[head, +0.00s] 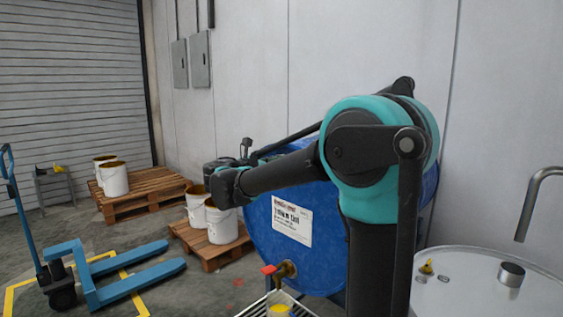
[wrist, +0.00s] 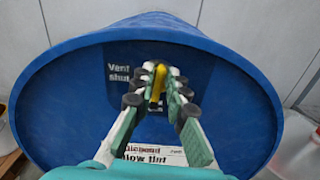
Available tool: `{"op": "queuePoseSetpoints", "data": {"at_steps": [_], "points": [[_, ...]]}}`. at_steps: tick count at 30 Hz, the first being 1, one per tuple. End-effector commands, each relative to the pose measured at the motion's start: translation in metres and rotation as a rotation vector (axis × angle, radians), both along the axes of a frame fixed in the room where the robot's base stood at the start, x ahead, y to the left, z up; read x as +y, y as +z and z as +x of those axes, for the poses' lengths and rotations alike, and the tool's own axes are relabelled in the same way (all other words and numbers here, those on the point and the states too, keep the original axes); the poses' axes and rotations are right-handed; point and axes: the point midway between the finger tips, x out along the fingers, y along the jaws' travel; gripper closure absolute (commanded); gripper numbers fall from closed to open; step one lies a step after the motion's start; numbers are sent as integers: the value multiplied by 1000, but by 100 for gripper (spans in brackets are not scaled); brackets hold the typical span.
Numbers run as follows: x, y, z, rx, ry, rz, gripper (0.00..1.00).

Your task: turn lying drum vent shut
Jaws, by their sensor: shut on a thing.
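The large blue drum (head: 328,235) lies on its side, with its flat end and a white label facing the aisle. In the wrist view the drum's end (wrist: 55,110) fills most of the picture. A yellow vent handle (wrist: 158,83) stands upright in front of a dark plate (wrist: 118,70) lettered "Vent shut". My gripper (wrist: 160,80) is shut on the vent handle, with a fingertip on either side. The fingers partly cover the plate. In the head view my own arm hides the vent and the fingertips.
A brass tap with a red handle (head: 269,269) sits low on the drum, above a container of yellow paint (head: 279,309). White pails (head: 222,226) stand on a pallet (head: 208,249) to the left. A blue pallet truck (head: 130,272) is further left. A white drum top (head: 460,290) is at right.

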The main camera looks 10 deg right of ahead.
Motion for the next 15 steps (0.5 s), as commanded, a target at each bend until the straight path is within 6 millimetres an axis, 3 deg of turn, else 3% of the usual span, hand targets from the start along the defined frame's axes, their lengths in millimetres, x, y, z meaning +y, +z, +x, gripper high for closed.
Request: {"op": "queuePoseSetpoints", "data": {"at_steps": [15], "points": [[-4, -3, -5, -364, -1, 266, 100]]}}
